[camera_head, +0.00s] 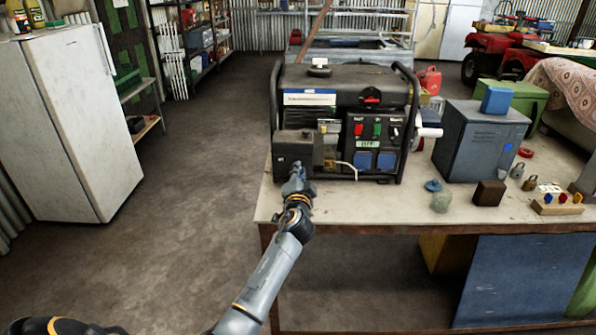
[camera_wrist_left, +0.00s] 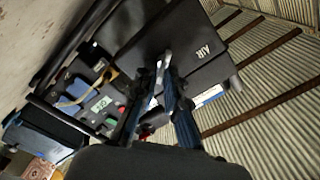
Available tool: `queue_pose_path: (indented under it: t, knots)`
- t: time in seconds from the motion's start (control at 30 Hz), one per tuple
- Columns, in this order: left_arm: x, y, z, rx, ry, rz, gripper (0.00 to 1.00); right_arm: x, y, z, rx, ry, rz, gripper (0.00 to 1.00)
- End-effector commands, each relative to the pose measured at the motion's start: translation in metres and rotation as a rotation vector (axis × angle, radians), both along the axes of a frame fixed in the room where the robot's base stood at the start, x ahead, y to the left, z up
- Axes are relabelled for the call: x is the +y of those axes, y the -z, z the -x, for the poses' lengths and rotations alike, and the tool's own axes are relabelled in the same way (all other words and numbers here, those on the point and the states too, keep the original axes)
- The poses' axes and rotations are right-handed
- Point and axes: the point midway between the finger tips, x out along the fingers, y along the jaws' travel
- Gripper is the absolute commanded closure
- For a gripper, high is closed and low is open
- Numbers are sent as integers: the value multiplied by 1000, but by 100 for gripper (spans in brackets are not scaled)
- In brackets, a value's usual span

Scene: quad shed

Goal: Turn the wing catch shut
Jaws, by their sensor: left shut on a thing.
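A black generator (camera_head: 345,120) stands on the workbench. At its lower left front is a dark air-filter box (camera_head: 292,150); in the left wrist view the box cover (camera_wrist_left: 200,50) carries the word AIR. My left gripper (camera_head: 298,172) is at the front of this box. In the left wrist view its fingertips (camera_wrist_left: 164,82) are closed around a small pale metal wing catch (camera_wrist_left: 166,58) at the cover's edge. The fingers hide much of the catch, so its exact angle is hard to tell. My right gripper is not in view.
The bench top (camera_head: 340,205) is bare in front of the generator. To the right stand a grey metal box (camera_head: 480,145), a brown block (camera_head: 489,193), padlocks and a wooden key holder (camera_head: 557,204). A pale cable (camera_head: 347,166) hangs right of the filter box.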

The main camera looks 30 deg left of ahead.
Motion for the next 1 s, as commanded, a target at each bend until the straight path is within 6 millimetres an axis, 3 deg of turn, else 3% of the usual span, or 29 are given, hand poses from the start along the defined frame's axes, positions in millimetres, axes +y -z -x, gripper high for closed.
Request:
queue_pose_path:
  t: [0.5, 1.0]
  knots:
    - [-2, 5, -1, 228, 0, -367, 100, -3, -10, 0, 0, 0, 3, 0]
    - [-2, 9, -1, 310, 0, -500, 100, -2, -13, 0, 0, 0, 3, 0]
